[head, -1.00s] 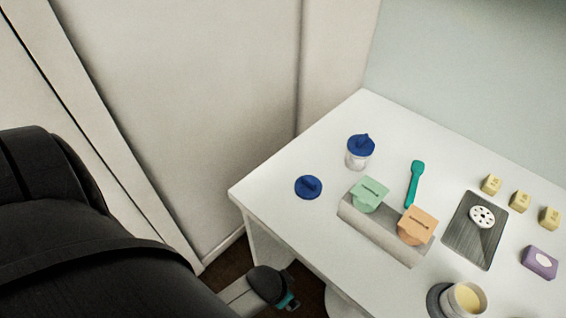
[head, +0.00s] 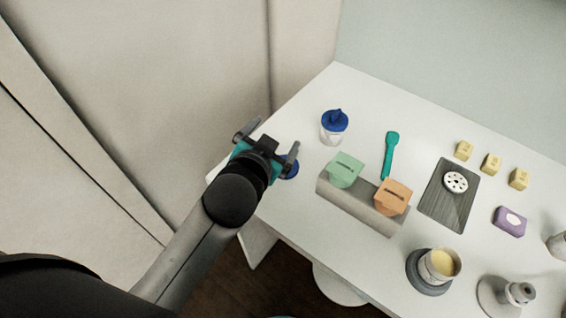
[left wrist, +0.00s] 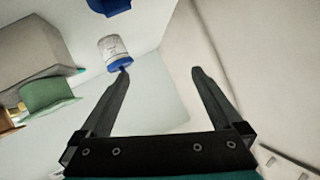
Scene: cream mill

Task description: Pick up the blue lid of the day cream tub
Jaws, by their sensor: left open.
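A blue lid (head: 291,168) lies on the white table near its left corner, partly hidden by my left gripper. A white tub (head: 332,138) stands behind it to the right, with a second blue lid (head: 335,119) with a raised grip on top. I cannot tell which lid belongs to the day cream. My left gripper (head: 268,141) is open and empty, above the table's left edge beside the loose lid. In the left wrist view the tub (left wrist: 114,48) appears inverted near one fingertip, and a blue piece (left wrist: 109,5) is cut by the top edge. My right gripper is not in view.
A teal spatula (head: 390,155), dark board (head: 440,205) and cup of cream (head: 441,264) stand farther right. A wall (head: 430,60) rises behind the table.

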